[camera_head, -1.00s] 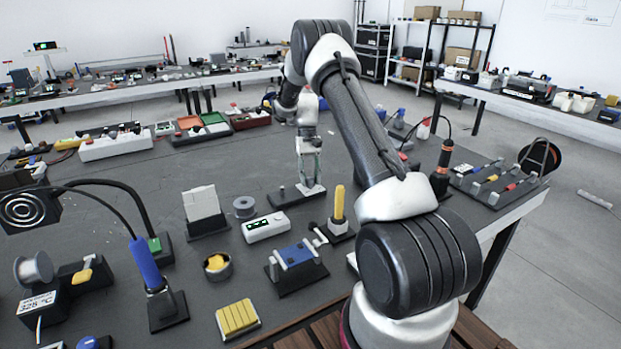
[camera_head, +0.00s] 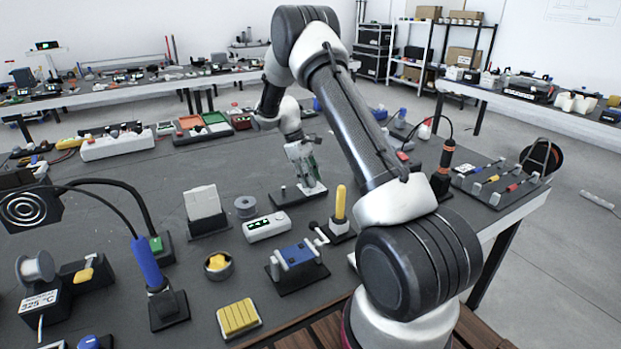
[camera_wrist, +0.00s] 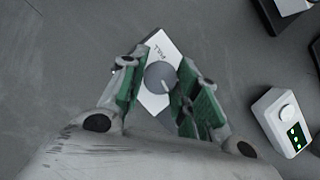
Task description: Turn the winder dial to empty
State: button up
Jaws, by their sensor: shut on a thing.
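The winder dial (camera_wrist: 159,77) is a round grey knob with a white pointer line. In the head view my gripper (camera_head: 309,185) is low over the dark base (camera_head: 285,196) with a white end, on the bench. There the fingers hide the dial. The pointer line slants toward the lower right in the wrist view.
A white box with a green display (camera_head: 266,226) stands close by, also in the wrist view (camera_wrist: 283,121). The bench left of the gripper is fairly clear.

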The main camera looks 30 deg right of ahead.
jog(key=n+t, duration=0.1)
jog(key=n, duration=0.1)
jog(key=n+h, duration=0.1)
jog(key=n, duration=0.2)
jog(key=shift+a+n+t, duration=0.1)
jog(key=shift+n+t, duration=0.2)
jog(key=shift+t, duration=0.1)
jog(key=n+t, duration=0.1)
jog(key=n, duration=0.1)
jog(key=n+t, duration=0.1)
jog(key=n, duration=0.2)
jog(key=shift+s+h, duration=0.15)
jog(key=shift+h, duration=0.25)
jog(key=shift+n, duration=0.4)
jog(key=o, duration=1)
jog(key=v, duration=1.2)
